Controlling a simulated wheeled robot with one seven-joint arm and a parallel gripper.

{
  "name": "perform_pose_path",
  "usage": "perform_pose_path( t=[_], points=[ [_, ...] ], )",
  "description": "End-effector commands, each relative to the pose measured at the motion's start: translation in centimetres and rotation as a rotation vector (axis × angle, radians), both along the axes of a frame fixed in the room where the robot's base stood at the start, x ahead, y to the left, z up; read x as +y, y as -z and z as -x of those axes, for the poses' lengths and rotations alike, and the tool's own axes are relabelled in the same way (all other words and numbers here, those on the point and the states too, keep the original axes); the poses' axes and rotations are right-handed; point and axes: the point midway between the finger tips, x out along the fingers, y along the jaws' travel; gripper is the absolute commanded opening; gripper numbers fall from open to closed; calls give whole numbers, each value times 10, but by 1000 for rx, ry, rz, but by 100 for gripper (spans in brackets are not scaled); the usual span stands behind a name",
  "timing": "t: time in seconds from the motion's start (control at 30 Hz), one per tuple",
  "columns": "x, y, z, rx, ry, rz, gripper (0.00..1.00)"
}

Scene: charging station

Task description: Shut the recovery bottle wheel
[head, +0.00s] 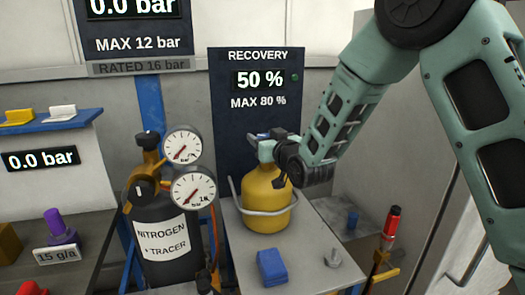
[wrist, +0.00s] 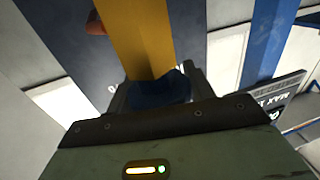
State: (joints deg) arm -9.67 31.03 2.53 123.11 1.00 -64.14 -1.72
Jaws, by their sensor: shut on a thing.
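The yellow recovery bottle (head: 265,205) stands upright on the grey bench under the RECOVERY panel, which reads 50 %. My gripper (head: 270,147) is at the top of the bottle and hides most of its valve. In the wrist view, my gripper (wrist: 157,90) is shut on the dark blue wheel (wrist: 160,88), with one finger on each side. A yellow part (wrist: 140,38) extends beyond the wheel there. How far the wheel is turned cannot be told.
The black nitrogen bottle (head: 170,250) with two gauges stands just left of the recovery bottle. A red-topped tool (head: 391,222) stands at the right.

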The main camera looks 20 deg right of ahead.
Motion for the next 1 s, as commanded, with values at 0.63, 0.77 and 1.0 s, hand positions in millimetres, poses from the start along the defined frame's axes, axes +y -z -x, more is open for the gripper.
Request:
perform_pose_path(
  t=[0.63,0.77,1.0],
  points=[
    [-7,-1,1,2,607,3,30],
    [-10,-2,2,2,716,4,30],
    [-13,-1,3,2,874,3,30]
  ],
)
